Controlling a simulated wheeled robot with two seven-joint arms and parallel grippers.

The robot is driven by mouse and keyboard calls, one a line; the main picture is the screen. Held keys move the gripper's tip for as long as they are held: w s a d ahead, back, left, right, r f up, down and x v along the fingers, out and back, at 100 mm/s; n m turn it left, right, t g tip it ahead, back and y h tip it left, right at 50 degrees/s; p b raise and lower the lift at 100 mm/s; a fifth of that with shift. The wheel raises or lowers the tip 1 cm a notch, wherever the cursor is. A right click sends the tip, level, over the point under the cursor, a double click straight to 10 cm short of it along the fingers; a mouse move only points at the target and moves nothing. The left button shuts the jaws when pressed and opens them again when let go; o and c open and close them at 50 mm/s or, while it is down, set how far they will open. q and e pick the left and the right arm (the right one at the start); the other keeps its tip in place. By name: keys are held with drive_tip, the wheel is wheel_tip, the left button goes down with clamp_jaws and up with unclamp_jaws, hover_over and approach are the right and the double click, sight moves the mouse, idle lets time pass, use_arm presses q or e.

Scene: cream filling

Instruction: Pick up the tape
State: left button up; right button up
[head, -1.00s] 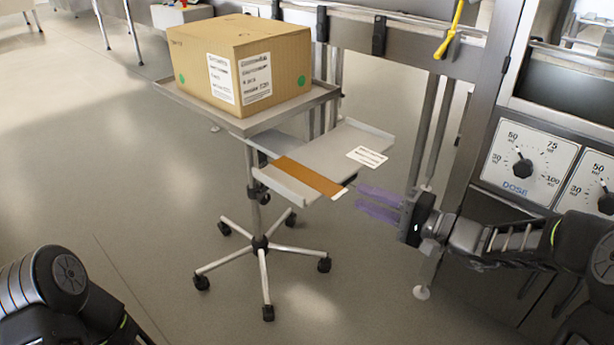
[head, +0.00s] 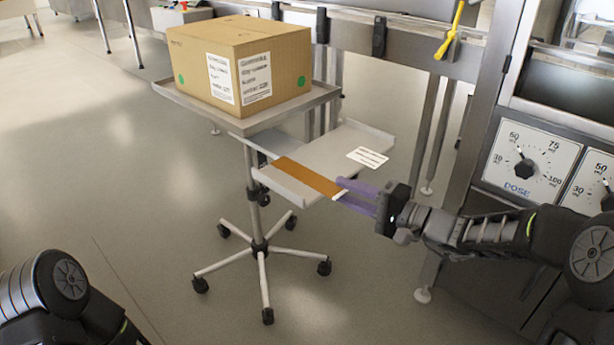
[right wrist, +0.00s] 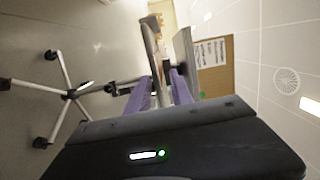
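The tape (head: 308,177) is a brown strip with a white end, lying across the grey lower tray (head: 345,143) of the wheeled stand. Its white end sticks out past the tray's right front edge. My right gripper (head: 341,191) is open, with its two purple fingers pointing left at this white end. One finger is on each side of the end in the head view; whether they touch it, I cannot tell. In the right wrist view the gripper (right wrist: 159,83) shows a gap between its fingers. My left gripper is out of view.
A cardboard box (head: 245,65) stands on the upper tray (head: 270,120) of the stand. A white label (head: 367,157) lies on the lower tray. A steel machine with a dose dial (head: 525,168) is at the right. The floor at left is clear.

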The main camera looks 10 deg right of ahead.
drive_tip(key=shift+c, duration=0.4)
clamp_jaws()
idle(0.9)
